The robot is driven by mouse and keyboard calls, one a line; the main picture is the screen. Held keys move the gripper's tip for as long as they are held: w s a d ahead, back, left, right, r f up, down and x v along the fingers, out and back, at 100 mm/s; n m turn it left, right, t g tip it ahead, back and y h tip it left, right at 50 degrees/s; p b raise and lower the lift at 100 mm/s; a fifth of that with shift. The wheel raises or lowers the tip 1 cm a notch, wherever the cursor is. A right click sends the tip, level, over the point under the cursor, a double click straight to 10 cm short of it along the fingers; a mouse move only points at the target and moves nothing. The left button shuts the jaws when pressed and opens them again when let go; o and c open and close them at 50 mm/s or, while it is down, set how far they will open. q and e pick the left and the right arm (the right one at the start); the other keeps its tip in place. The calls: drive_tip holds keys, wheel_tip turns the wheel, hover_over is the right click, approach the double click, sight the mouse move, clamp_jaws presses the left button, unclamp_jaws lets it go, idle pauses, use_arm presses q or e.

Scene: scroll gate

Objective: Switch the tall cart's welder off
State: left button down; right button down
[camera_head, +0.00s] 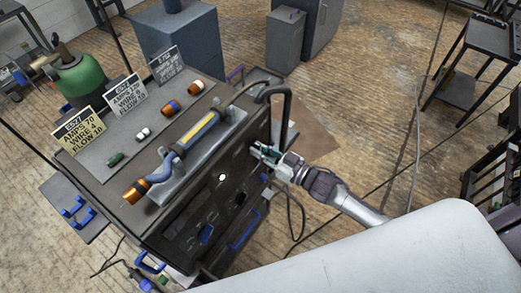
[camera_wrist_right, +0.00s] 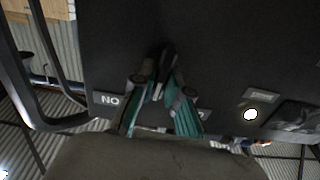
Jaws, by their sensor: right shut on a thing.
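The tall cart's welder (camera_head: 185,215) stands at the centre left in the head view, its dark front panel facing the lower right. My right gripper (camera_head: 258,152) is at the upper right of this panel. In the wrist view the teal fingers of my right gripper (camera_wrist_right: 163,88) are closed around a small dark switch knob (camera_wrist_right: 164,60), partly hidden between the tips. A label (camera_wrist_right: 109,100) reading "NO" lies left of the fingers; another label (camera_wrist_right: 262,95) on the right is unreadable. A round white lamp (camera_wrist_right: 250,114) glows below it. My left gripper is not in view.
A welding torch (camera_head: 185,145) lies on the cart top with several coloured small parts and signs. A bent dark handle (camera_head: 288,105) rises close beside my right gripper. A green gas cylinder (camera_head: 82,80) stands behind. Open floor (camera_head: 375,115) lies to the right.

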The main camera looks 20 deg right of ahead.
drive_tip(key=shift+s+a+f+n+b, duration=0.1)
drive_tip(key=shift+n+b, duration=0.35)
drive_tip(key=shift+n, duration=1.7)
drive_tip(key=shift+s+a+n+b, duration=0.1)
drive_tip(key=shift+n+b, duration=0.3)
drive_tip(key=shift+n, duration=1.75)
drive_tip(key=c, duration=1.2)
unclamp_jaws()
drive_tip(key=shift+d, duration=0.1)
drive_tip(key=v, duration=1.2)
